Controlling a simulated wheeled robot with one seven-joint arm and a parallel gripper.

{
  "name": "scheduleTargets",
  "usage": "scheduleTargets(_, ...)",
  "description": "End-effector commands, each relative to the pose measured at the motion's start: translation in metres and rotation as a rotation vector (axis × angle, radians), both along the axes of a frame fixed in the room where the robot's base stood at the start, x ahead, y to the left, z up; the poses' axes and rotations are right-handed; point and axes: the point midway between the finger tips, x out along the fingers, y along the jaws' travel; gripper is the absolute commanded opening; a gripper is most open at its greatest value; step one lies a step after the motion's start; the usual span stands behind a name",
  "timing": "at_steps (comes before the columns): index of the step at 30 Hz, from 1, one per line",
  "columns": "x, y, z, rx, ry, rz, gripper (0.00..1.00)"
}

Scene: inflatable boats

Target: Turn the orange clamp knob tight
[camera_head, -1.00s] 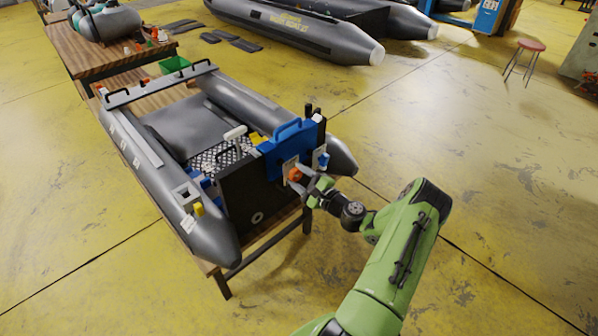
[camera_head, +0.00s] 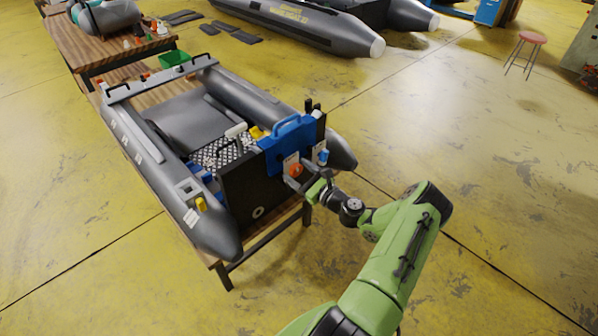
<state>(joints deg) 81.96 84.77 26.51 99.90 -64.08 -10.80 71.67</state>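The orange clamp knob (camera_head: 296,170) sits on the outer face of the blue clamp bracket (camera_head: 287,140). The bracket hangs over the dark transom board (camera_head: 250,190) of the grey inflatable boat. My gripper (camera_head: 297,173) is at the knob, with one finger below and left of it and the other above and right. The fingers look apart, with the orange knob showing between their tips. At this size I cannot tell whether either finger touches it.
The grey boat (camera_head: 220,247) rests on a wooden table. A small blue and white part (camera_head: 322,155) is close to the gripper's right. A green bin (camera_head: 174,58) is at the table's far end. The yellow floor at right is clear around a red stool (camera_head: 532,38).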

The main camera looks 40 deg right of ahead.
Motion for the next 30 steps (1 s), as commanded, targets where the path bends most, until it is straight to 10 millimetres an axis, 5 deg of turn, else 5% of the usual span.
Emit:
scheduleTargets(8,-0.002,0.000,0.001,-0.001,-0.001,-0.001,0.68)
scheduleTargets(24,-0.074,-0.003,0.002,-0.001,-0.002,-0.002,0.68)
scheduleTargets(30,-0.080,-0.002,0.002,-0.003,-0.003,0.000,0.68)
